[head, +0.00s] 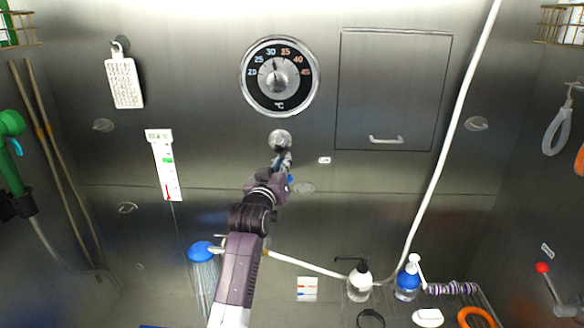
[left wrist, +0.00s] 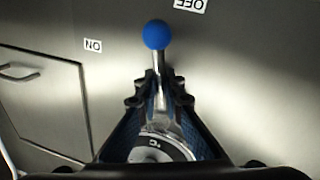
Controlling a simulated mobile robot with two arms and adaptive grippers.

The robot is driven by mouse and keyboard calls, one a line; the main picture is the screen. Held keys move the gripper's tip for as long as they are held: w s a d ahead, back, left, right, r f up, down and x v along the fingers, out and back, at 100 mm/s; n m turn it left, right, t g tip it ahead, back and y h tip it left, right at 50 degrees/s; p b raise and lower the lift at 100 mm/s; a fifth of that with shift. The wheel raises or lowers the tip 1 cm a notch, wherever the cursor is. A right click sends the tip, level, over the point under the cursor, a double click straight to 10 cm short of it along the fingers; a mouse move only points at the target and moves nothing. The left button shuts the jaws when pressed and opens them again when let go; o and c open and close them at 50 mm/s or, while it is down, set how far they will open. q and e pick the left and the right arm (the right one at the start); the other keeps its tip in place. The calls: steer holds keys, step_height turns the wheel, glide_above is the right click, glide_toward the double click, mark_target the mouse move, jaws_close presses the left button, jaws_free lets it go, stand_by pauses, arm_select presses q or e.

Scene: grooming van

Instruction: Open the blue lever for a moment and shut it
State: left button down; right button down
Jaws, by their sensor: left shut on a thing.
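The lever has a round metal hub (head: 280,139) on the back wall, just under the dial. In the left wrist view its metal rod ends in a blue ball (left wrist: 156,35); only a bit of blue shows in the head view. My left gripper (left wrist: 159,88) is shut around the rod, below the ball in that picture. The OFF label (left wrist: 190,4) is above the ball and the ON label (left wrist: 93,46) is to its left. The lever points closer to OFF, slightly towards ON. The blue shower head (head: 201,251) has pale streaks like water under it. My right gripper is out of view.
A temperature dial (head: 279,76) is above the lever. A closed wall hatch (head: 393,92) is to its right. A white hose (head: 448,140) runs down the wall. Pump bottles (head: 407,281) stand on a rack at the lower right.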

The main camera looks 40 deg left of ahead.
arm_select(q)
steer(key=shift+w+d+n, duration=0.2)
steer(key=shift+d+n, duration=0.2)
steer(key=shift+n, duration=0.1)
steer(key=shift+r+n, duration=0.1)
steer(key=shift+n, duration=0.4)
steer(key=n, duration=0.3)
steer(key=shift+w+d+r+t+y, duration=0.25)
steer(key=shift+d+r+t+y, duration=0.05)
steer(key=shift+d, duration=0.05)
steer(key=shift+d+r+n, duration=0.1)
steer(key=shift+n, duration=0.4)
steer(key=shift+w+r+n, duration=0.1)
steer(key=shift+n, duration=0.3)
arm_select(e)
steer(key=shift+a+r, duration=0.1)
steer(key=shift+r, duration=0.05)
arm_select(q)
steer(key=c, duration=2.1)
jaws_free()
steer(key=shift+o, duration=0.3)
